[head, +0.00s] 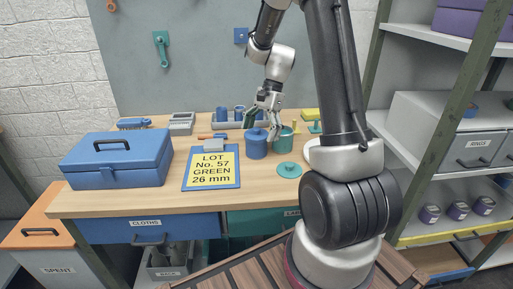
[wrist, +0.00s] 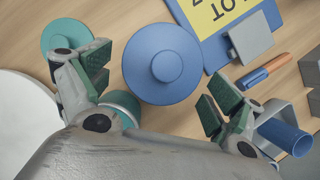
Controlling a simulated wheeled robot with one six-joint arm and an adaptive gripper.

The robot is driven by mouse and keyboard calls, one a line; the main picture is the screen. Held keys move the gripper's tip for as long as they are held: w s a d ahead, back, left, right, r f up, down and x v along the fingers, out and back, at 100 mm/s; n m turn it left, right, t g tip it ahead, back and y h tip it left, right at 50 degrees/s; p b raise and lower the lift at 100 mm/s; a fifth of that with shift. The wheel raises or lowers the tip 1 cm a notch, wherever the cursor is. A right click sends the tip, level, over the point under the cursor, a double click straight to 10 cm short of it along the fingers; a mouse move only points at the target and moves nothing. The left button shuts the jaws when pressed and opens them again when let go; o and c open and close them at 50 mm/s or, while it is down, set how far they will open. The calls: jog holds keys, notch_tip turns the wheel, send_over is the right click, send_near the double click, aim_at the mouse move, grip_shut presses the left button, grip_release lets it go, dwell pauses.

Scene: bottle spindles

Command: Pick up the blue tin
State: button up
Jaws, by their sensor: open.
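The blue tin (head: 256,147) stands upright on the bench with its knobbed lid on. In the wrist view its round blue lid (wrist: 163,62) lies just ahead of and between my fingertips. My gripper (head: 263,121) is open above and at the back of the tin. In the wrist view my gripper (wrist: 156,88) has its green pads spread to either side, with nothing between them held. The tin's side wall is hidden from above.
A teal tin (head: 286,141) stands close right of the blue tin, its teal lid (head: 289,170) flat on the bench. A lot card (head: 211,166) lies left, near a blue toolbox (head: 118,159). Blue tubes (wrist: 284,133) sit close by my right-hand finger.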

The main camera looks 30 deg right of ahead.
aim_at(256, 143)
jog(key=x, duration=0.4)
jog(key=shift+f, duration=0.15)
jog(key=c, duration=1.3)
